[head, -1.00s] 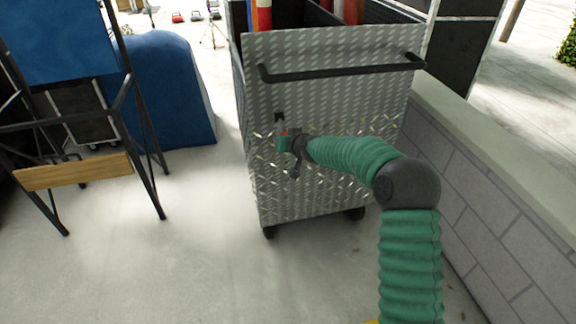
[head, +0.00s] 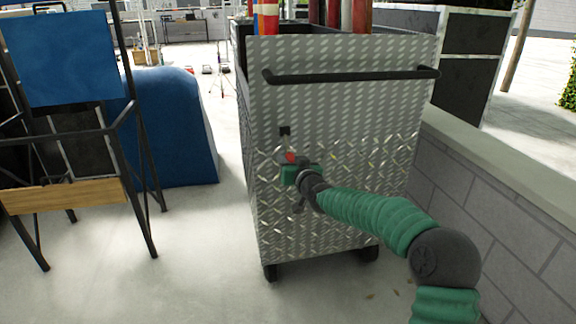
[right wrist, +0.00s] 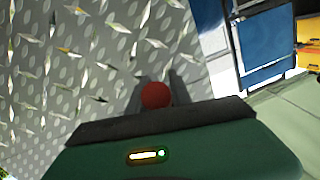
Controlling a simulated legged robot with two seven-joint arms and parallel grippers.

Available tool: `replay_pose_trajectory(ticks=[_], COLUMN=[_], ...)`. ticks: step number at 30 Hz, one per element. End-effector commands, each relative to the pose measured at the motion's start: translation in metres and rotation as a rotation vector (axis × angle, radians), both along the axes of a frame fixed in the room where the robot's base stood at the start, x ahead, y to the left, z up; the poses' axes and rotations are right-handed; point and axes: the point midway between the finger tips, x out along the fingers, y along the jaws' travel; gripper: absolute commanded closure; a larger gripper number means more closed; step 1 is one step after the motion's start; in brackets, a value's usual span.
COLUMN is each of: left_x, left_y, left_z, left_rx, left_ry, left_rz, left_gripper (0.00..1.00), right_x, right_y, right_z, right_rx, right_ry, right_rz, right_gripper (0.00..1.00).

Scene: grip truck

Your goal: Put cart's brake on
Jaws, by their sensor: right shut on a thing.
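The cart (head: 345,110) is a tall metal box with a diamond-plate front and a black push bar (head: 350,76) across its top. A red ball-shaped brake knob (head: 290,157) is on its front, below a small dark slot (head: 284,131). My right gripper (head: 289,162) is at the knob, its arm reaching in from the lower right. In the right wrist view the red knob (right wrist: 156,95) sits between the two dark fingers (right wrist: 158,90), which are shut on it. The lever behind the knob is hidden. My left gripper is not in view.
A low block wall (head: 490,200) runs along the right of the cart. A blue rounded object (head: 170,125) and a black-framed chair (head: 65,190) with a wooden slat stand at the left. Pale floor is clear in front of the cart.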

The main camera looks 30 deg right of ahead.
Motion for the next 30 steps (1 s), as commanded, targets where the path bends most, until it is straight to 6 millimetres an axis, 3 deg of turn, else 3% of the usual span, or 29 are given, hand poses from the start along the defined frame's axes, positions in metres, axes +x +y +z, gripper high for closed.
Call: replay_pose_trajectory(ticks=[7,8,13,23,26,30], left_x=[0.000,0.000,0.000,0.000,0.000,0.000], left_y=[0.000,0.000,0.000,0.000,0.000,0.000], left_z=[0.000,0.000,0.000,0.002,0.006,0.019], left_rx=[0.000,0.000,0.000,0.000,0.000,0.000], left_ry=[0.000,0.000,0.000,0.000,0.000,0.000], left_rz=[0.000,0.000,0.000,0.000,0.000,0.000], left_gripper=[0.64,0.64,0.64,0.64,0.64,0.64], right_x=[0.000,0.000,0.000,-0.003,-0.014,-0.046], right_y=[0.000,0.000,0.000,0.000,0.000,0.003], right_z=[-0.005,-0.005,-0.004,-0.001,0.003,0.009], right_rx=[-0.001,-0.001,-0.001,-0.001,-0.002,-0.005], right_ry=[0.009,0.009,0.007,0.004,0.004,0.006], right_rz=[0.001,0.001,0.001,0.001,-0.001,-0.002], right_gripper=[1.00,0.73,0.53,0.53,0.53,0.53])
